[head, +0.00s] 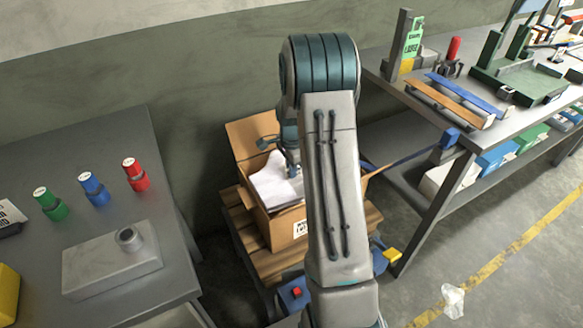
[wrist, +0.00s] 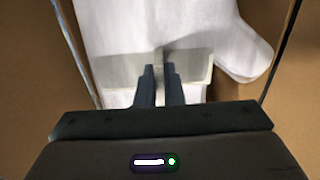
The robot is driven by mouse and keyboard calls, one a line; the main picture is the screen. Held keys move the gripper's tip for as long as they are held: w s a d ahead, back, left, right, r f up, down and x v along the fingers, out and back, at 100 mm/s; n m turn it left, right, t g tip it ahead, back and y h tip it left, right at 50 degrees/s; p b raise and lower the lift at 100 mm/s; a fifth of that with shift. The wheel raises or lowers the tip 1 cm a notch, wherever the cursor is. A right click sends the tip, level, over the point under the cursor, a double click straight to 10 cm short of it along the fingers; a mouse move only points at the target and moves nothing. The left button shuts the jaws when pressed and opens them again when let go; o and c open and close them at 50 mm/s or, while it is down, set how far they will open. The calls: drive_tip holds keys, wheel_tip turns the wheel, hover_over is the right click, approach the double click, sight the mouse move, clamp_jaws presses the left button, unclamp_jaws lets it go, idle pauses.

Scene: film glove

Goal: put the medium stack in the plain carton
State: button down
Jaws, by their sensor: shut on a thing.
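A white, glove-shaped stack (head: 272,182) lies inside the open brown carton (head: 285,238), with its upper part showing above the near wall. In the wrist view the white stack (wrist: 190,28) has a thumb-like lobe at the right and a pale greyish band across it. My gripper (wrist: 163,72) is shut on this band, between the carton's walls (wrist: 285,75). In the head view my arm hides the fingertips and part of the carton. No other stack is in view to compare its size. The carton has a small black-and-white label on its near side.
The carton stands on a wooden pallet (head: 245,235) between two benches. The left bench (head: 90,160) holds green, blue and red bottles and a grey block. The right bench (head: 395,85) holds trays and tools, with bins below. A crumpled white scrap (head: 453,300) lies on the floor.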

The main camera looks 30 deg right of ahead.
drive_tip(key=shift+f+b, duration=6.05)
drive_tip(key=shift+f, duration=3.2)
drive_tip(key=c, duration=1.5)
unclamp_jaws()
drive_tip(key=shift+r, duration=0.1)
wheel_tip(320, 180, up, 14)
drive_tip(key=p, duration=0.2)
drive_tip(key=shift+p, duration=0.3)
